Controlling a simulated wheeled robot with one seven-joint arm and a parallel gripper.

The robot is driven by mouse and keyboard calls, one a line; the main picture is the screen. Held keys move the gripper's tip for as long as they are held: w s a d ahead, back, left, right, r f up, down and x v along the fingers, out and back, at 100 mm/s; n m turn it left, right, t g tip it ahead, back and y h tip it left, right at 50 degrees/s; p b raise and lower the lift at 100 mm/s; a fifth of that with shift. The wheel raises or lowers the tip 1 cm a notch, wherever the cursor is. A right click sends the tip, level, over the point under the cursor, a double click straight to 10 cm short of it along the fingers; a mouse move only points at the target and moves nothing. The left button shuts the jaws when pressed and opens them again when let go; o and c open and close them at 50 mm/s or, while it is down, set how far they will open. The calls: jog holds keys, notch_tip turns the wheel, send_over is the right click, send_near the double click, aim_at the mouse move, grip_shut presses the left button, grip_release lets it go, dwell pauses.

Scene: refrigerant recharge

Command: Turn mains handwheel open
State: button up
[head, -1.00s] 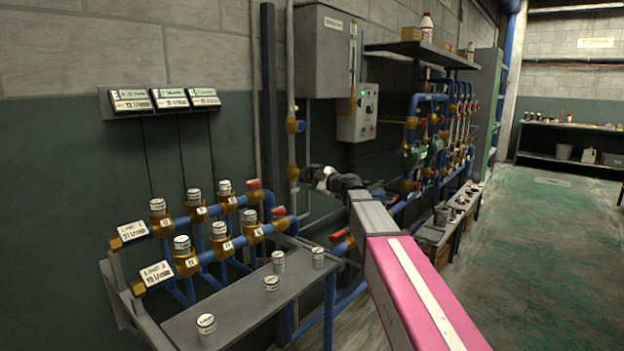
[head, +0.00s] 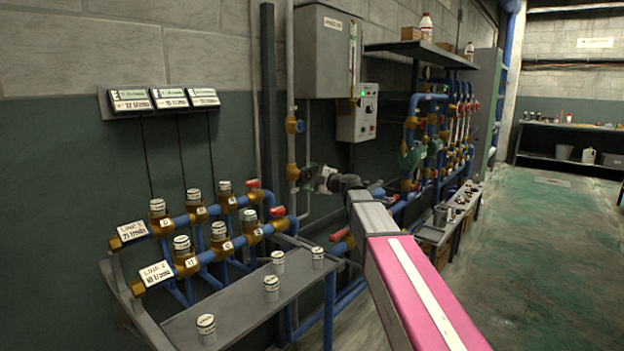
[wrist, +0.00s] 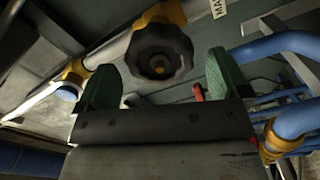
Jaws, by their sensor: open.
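The mains handwheel (wrist: 160,52) is a dark, lobed wheel on a brass valve body, seen nearly face-on in the wrist view. A label, partly cut off and starting "MA", is beside it (wrist: 219,8). My gripper (wrist: 158,78) is open, with one green finger on each side of the wheel. I cannot tell whether the fingers touch the rim. In the head view my gripper (head: 312,178) is at the brass fitting (head: 293,173) on the vertical pipe by the wall, and it hides the wheel there.
A grey bench (head: 240,305) with small labelled canisters and a two-row blue pipe manifold (head: 205,210) stands at the left. A control box (head: 358,112) and grey cabinet (head: 325,52) hang above my gripper. Blue pipework continues to the right. The green floor (head: 540,240) is clear.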

jog(key=v, duration=0.6)
jog(key=shift+s+d, duration=0.25)
jog(key=shift+d, duration=0.1)
